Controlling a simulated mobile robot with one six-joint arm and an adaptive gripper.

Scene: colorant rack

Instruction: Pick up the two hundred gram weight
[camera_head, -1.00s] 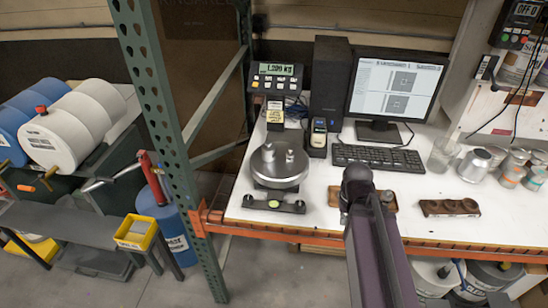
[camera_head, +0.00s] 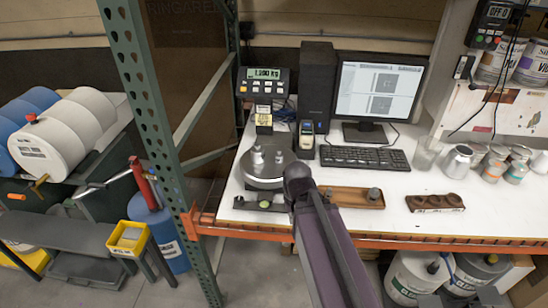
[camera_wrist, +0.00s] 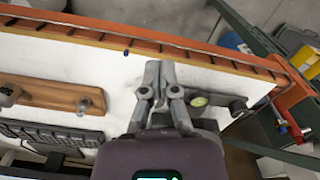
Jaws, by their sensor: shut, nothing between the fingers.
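Metal weights (camera_head: 278,158) stand on the round scale pan (camera_head: 262,180) in the head view. A wooden tray (camera_head: 345,197) lies right of it, with a grey weight (camera_head: 373,194) at its right end. In the wrist view the tray (camera_wrist: 55,95) holds this weight (camera_wrist: 8,95) at the left edge and a smaller one (camera_wrist: 84,104) nearer the gripper. I cannot read which weight is two hundred grams. My gripper (camera_wrist: 159,66) is shut and empty, between the tray and the scale's green level (camera_wrist: 199,101). My arm hides its fingers in the head view.
The scale display (camera_head: 264,74) stands behind the pan and reads about 1.100 kg. A keyboard (camera_head: 364,158) and monitor (camera_head: 379,88) are behind the tray. A dark holder (camera_head: 435,202) and cans stand right. A green rack post (camera_head: 165,140) rises left of the table.

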